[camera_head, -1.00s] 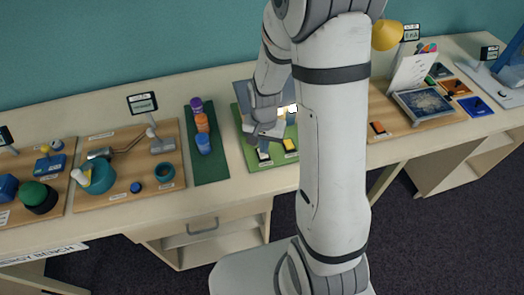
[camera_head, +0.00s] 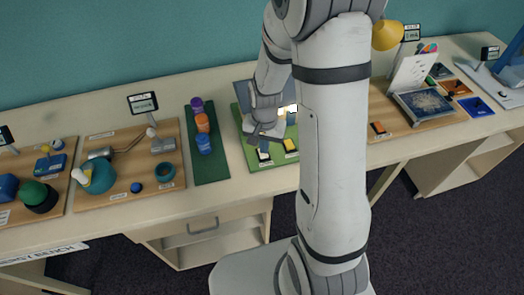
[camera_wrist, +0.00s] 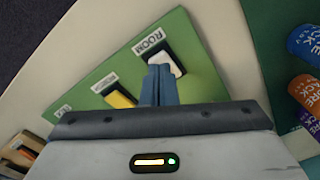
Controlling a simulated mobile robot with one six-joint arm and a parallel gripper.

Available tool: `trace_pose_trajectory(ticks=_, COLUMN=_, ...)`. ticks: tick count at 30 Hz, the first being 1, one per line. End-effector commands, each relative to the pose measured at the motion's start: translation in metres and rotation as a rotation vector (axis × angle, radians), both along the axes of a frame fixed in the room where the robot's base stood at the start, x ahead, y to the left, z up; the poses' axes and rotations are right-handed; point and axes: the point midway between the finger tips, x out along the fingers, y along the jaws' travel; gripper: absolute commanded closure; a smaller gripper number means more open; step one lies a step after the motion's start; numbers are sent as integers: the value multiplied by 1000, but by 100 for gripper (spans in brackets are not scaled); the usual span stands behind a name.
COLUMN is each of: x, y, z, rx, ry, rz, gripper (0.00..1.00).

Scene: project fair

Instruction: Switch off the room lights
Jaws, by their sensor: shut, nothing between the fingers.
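The room light switch (camera_wrist: 172,62) is a black housing with a white rocker on a green board (camera_wrist: 193,45), beside a label reading "ROOM". In the head view the switch (camera_head: 264,157) shows at the board's front edge. My gripper (camera_wrist: 160,69) is shut and empty, with its blue fingertips over the near part of the switch. They hide part of the rocker, and I cannot tell whether they touch it. In the head view my gripper (camera_head: 264,143) is just behind the switch, partly hidden by its own wrist.
A yellow switch (camera_wrist: 121,99) sits beside the room switch on the same board. A wooden board with an orange-marked switch (camera_head: 378,128) lies to the right.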

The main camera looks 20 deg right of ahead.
Motion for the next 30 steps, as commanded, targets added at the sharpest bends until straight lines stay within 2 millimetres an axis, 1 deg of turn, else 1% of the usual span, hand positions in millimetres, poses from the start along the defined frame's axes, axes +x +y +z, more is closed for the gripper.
trace_pose_trajectory(ticks=10, x=0, y=0, z=-1, rx=0, ry=0, rz=-1, gripper=100)
trace_pose_trajectory(ticks=30, x=0, y=-1, z=-11, rx=0, ry=0, rz=-2, gripper=100)
